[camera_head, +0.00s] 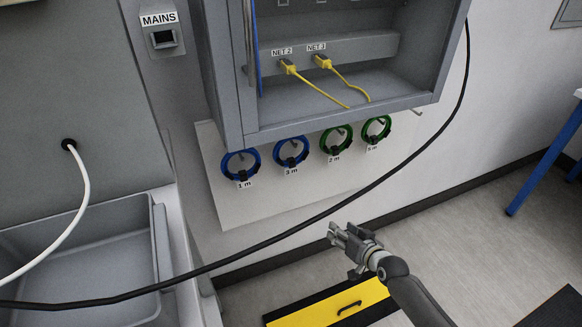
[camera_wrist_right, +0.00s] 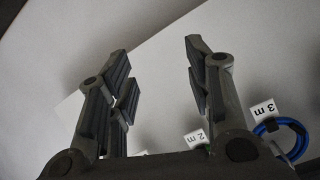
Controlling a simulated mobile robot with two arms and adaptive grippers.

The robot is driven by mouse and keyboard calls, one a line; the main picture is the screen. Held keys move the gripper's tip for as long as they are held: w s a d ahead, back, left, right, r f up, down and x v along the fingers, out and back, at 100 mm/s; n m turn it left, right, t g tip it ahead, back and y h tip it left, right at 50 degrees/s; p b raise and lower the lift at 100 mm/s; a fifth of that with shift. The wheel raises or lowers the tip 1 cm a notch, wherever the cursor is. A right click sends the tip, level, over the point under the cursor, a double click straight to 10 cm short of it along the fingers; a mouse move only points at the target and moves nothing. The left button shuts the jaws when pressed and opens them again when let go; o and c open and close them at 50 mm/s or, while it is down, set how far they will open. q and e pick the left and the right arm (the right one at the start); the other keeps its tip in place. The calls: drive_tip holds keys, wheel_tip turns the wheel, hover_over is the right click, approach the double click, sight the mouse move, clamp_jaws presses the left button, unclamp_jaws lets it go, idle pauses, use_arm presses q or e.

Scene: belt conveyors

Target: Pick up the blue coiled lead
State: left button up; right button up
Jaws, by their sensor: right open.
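Two blue coiled leads hang on a pale board under the open cabinet in the head view. One blue lead (camera_head: 225,166) has the label "1 m", the other blue lead (camera_head: 304,152) has the label "3 m". My left gripper is not in view.
Two green coils (camera_head: 336,139) (camera_head: 377,129) hang to the right of the blue ones. A black cable (camera_head: 372,188) sags across in front of the board, between the coils and my right gripper. The cabinet (camera_head: 345,116) overhangs the coils. A yellow panel (camera_head: 315,309) lies on the floor.

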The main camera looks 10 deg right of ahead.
drive_tip(key=w+a+r+t+y+b, duration=0.2)
drive_tip(key=w+r+b, duration=0.15)
drive_tip(key=r, duration=0.55)
drive_tip(key=n+t+y+b, duration=0.1)
drive_tip(key=t+y+b, duration=0.1)
drive_tip(key=y+b, duration=0.1)
approach(305, 154)
drive_tip(key=x, duration=0.5)
drive_tip(key=shift+a, duration=0.35)
drive_tip(key=shift+w+a, duration=0.2)
drive_tip(key=shift+w, duration=0.4)
drive_tip(key=b+x, duration=0.1)
drive_tip(key=x, duration=0.2)
drive_tip(key=shift+w+d+f, duration=0.15)
drive_tip(key=shift+w+a, duration=0.2)
drive_tip(key=shift+w, duration=0.35)
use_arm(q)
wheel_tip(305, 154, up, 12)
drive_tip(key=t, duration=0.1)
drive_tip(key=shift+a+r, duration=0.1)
use_arm(e)
drive_tip(key=shift+c, duration=0.3)
clamp_jaws()
